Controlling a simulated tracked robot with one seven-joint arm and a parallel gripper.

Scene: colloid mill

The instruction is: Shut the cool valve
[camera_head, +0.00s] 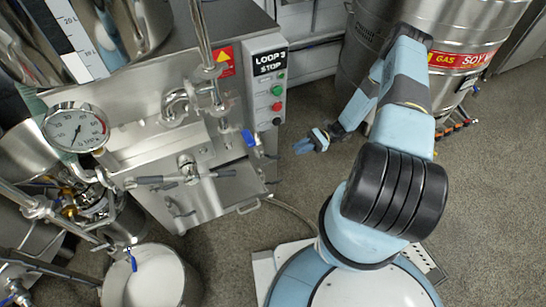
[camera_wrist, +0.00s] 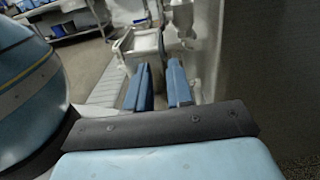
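A blue valve handle (camera_head: 248,138) sits on the right side of the steel mill cabinet, below the control box. Other blue handles show on the pipework at lower left, one above the white bucket (camera_head: 131,260) and one in the corner (camera_head: 14,296). No label tells me which is the cool valve. My gripper (camera_head: 303,146) is to the right of the cabinet's blue handle, apart from it, with its fingers pointing left. In the wrist view, the two blue fingers (camera_wrist: 160,76) stand apart with an empty gap between them.
A pressure gauge (camera_head: 76,128) and a black-handled bar (camera_head: 186,176) are on the cabinet's left. A steel drum (camera_head: 440,30) stands behind my arm. Floor (camera_head: 225,235) is clear before the cabinet.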

